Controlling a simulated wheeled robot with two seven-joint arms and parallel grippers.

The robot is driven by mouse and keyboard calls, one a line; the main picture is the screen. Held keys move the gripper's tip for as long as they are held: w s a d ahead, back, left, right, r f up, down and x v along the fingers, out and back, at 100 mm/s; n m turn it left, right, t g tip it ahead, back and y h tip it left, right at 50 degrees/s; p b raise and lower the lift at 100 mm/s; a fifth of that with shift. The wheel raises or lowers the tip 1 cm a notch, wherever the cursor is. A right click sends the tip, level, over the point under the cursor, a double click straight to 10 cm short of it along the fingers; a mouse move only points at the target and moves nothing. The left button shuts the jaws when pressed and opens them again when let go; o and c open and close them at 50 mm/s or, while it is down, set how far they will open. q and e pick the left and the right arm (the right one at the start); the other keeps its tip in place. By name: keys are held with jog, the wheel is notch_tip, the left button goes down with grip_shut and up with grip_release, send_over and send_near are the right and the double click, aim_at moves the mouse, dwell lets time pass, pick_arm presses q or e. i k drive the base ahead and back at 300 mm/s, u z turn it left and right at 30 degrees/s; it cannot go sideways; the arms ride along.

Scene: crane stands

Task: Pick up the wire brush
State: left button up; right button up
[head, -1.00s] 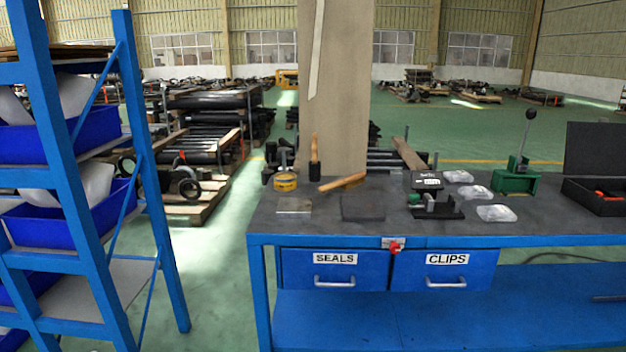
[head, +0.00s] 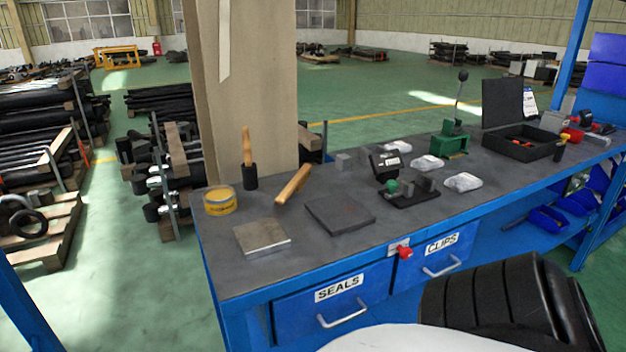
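A long light-wood piece (head: 294,184) lies at a slant on the workbench top, left of the middle. It looks like the wire brush, but its bristles cannot be made out at this size. Behind it, a black-headed tool with a wooden handle (head: 247,150) stands upright, like a mallet. Neither of my grippers is in view. A white and black ribbed part at the bottom right seems to be my own body.
The workbench (head: 215,262) also bears a yellow tape roll (head: 219,200), a metal plate (head: 262,237), a dark pad (head: 340,214), a green press (head: 450,140) and a black tray (head: 500,142). A beige column (head: 240,80) stands behind.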

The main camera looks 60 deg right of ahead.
aim_at(297, 182)
jog(key=z, duration=2.1)
